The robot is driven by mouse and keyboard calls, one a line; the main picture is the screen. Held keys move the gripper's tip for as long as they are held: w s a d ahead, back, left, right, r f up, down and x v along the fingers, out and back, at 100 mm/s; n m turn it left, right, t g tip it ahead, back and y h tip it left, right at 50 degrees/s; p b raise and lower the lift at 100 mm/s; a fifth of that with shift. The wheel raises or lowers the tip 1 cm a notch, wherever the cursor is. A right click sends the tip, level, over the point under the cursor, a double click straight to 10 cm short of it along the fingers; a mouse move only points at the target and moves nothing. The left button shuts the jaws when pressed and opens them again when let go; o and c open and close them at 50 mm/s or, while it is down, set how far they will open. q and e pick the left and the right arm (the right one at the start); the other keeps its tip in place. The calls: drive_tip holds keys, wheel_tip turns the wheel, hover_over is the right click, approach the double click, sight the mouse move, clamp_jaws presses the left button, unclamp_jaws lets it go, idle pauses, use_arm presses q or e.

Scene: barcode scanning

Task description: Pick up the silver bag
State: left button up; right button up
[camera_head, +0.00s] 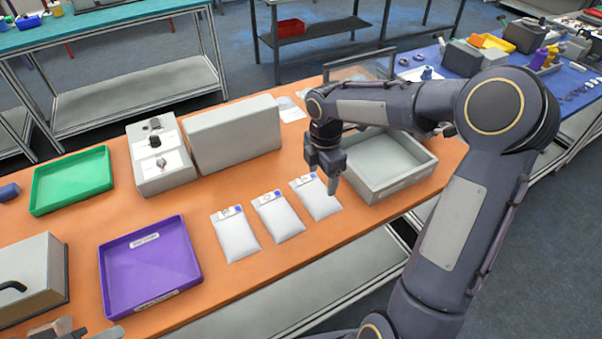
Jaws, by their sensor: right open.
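Three silver-white bags with small labels lie flat in a row on the orange table: the left bag (235,236), the middle bag (278,218) and the right bag (318,200). My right gripper (331,186) points down over the upper right part of the right bag. It is open and holds nothing; its fingers overlap in this view, and whether they touch the bag is hard to tell. Part of my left gripper (88,333) shows at the bottom left edge, mostly cut off, left of the bags and below the purple tray.
A purple tray (113,278) stands left of the bags, with a green tray (41,196) farther back. A grey open bin (399,184) is close right of my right gripper. Behind the bags are a grey box (235,137) and a device with knobs (145,178).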

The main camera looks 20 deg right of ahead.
sight(321, 198)
drive_tip(key=shift+w+f, duration=0.3)
drive_tip(key=shift+f, duration=0.05)
drive_tip(key=f, duration=0.2)
drive_tip(key=f+p, duration=0.1)
drive_tip(key=f, duration=0.4)
drive_tip(key=shift+s+f, duration=0.1)
drive_tip(key=shift+s, duration=0.3)
drive_tip(key=c, duration=1.1)
